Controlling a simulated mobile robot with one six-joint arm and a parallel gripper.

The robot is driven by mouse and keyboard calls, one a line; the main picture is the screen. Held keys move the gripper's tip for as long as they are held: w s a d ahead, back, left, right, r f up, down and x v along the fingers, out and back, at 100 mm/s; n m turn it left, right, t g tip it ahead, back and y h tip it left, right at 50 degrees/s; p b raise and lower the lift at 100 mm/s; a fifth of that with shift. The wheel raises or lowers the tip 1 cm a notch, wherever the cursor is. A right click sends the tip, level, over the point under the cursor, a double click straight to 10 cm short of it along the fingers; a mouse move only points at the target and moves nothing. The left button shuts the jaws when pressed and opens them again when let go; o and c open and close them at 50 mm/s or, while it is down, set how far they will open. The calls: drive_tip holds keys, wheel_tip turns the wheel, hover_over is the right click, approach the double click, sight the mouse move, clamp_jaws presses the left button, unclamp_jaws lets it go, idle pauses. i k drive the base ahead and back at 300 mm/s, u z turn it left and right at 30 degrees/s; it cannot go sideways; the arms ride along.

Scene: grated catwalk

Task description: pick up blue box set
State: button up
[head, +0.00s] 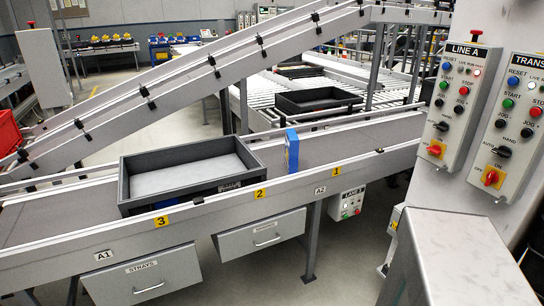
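A slim blue box (292,150) stands upright on the conveyor belt, near its front rail. A narrow face with a pale patch shows on the box. A gap separates the box from the tray. My gripper is not in view.
The conveyor belt (350,140) is bare right of the box. An inclined conveyor (190,80) rises behind it. Another dark tray (320,100) sits on rollers farther back. Control panels (463,105) stand at the right. Drawers (262,235) hang under the front rail.

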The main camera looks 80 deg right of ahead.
sight(291, 141)
drive_tip(key=u, duration=0.65)
drive_tip(key=k, duration=1.7)
drive_tip(key=z, duration=0.8)
drive_tip(key=i, duration=0.45)
drive_tip(key=u, duration=0.15)
